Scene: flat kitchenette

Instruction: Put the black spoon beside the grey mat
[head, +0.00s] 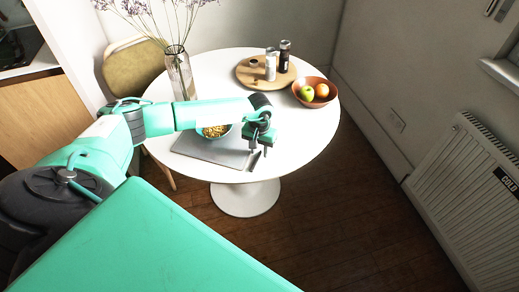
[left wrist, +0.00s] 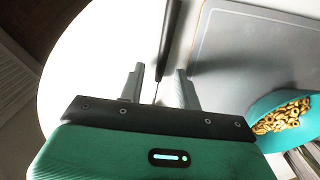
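The black spoon (left wrist: 170,40) shows in the left wrist view as a dark narrow shape running between my left fingertips, with white table on both sides of it. In the head view it is a short dark streak (head: 255,161) by the right edge of the grey mat (head: 215,150). The mat also fills the upper right of the left wrist view (left wrist: 255,50); a strip of white table separates it from the spoon. My left gripper (head: 260,149) is open, its fingers apart on either side of the spoon (left wrist: 159,88). Part of the spoon is hidden behind the gripper. My right gripper is not in view.
A teal bowl of cereal rings (head: 217,131) stands on the mat. The round white table (head: 300,140) also bears a glass vase (head: 180,75), a wooden board (head: 245,78) with a can and bottle, and a fruit bowl (head: 314,100). The table's right front is clear.

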